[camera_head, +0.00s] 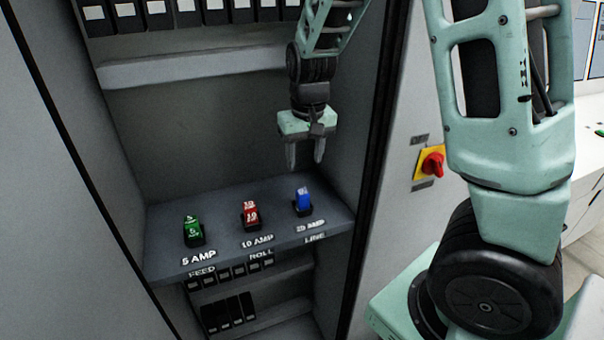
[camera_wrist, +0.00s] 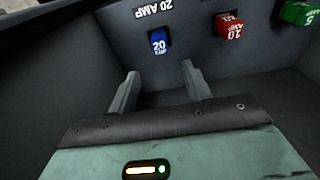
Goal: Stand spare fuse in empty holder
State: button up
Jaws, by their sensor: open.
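Three fuses stand in dark holders on a grey cabinet shelf (camera_head: 225,232). The green fuse (camera_head: 193,229) is at the "5 AMP" label, the red fuse (camera_head: 250,213) at "10 AMP", and the blue fuse (camera_head: 303,199) at "20 AMP". I see no empty holder and no loose fuse. My gripper (camera_head: 305,160) is open and empty, pointing down above the shelf behind the blue fuse. In the wrist view, the blue fuse (camera_wrist: 158,41) lies just beyond my gripper's fingers (camera_wrist: 160,72), apart from them. The red fuse (camera_wrist: 229,26) and green fuse (camera_wrist: 300,13) sit to its right.
The cabinet walls close in the shelf on both sides. A ledge (camera_head: 190,68) and a row of black modules (camera_head: 180,15) are above; more black modules (camera_head: 228,313) are below. A red rotary switch (camera_head: 431,163) projects on the right panel.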

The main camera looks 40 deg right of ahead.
jog(key=s+a+r+n+y, duration=0.1)
jog(key=s+a+n, duration=0.45)
jog(key=a, duration=0.95)
jog(key=s+a+n, duration=0.2)
jog(key=s+a, duration=0.2)
jog(key=s, duration=0.4)
jog(key=s+a+n+g, duration=0.1)
jog(key=s+a+n, duration=0.2)
jog(key=s, duration=0.6)
jog(key=shift+s+a+r, duration=0.25)
jog(key=shift+a+r, duration=0.1)
jog(key=shift+a, duration=0.75)
jog(key=shift+f, duration=0.1)
